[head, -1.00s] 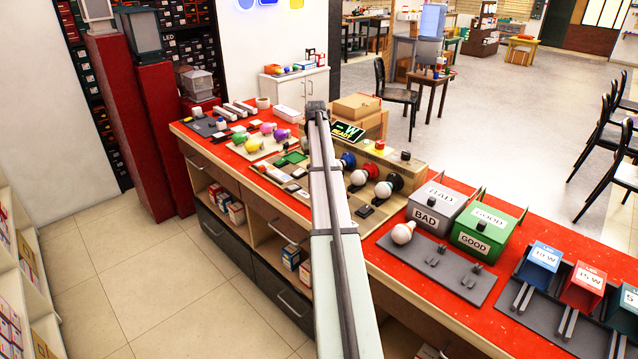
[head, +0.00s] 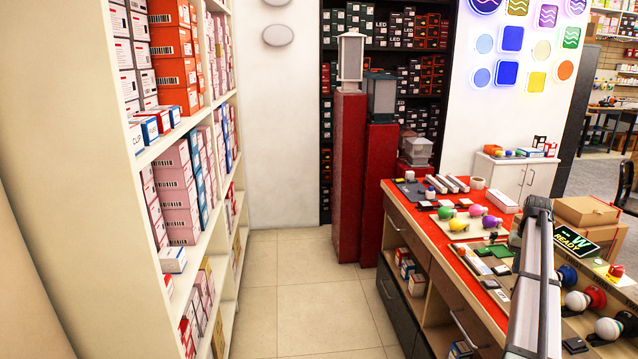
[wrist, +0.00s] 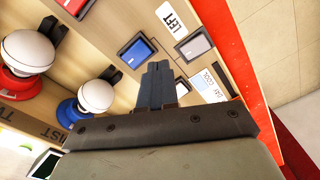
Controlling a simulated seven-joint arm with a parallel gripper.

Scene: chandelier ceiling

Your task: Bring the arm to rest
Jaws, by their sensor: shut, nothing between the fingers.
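My arm (head: 535,290) reaches over the red-topped counter (head: 397,195) at the right of the head view. My gripper (wrist: 158,68) shows in the wrist view with its two dark fingers together and nothing between them. It is over a tan test board (wrist: 110,20), close to a blue button (wrist: 136,50) and a grey switch (wrist: 195,45). I cannot tell the exact height above the board. The fingers are not visible in the head view.
White bulbs in a red socket (wrist: 27,55) and a blue socket (wrist: 95,97) stand left of the fingers. Coloured bulbs, a READY display (head: 575,240) and boxes crowd the counter. Tall shelves (head: 185,150) stand left; the tiled floor (head: 310,300) between is clear.

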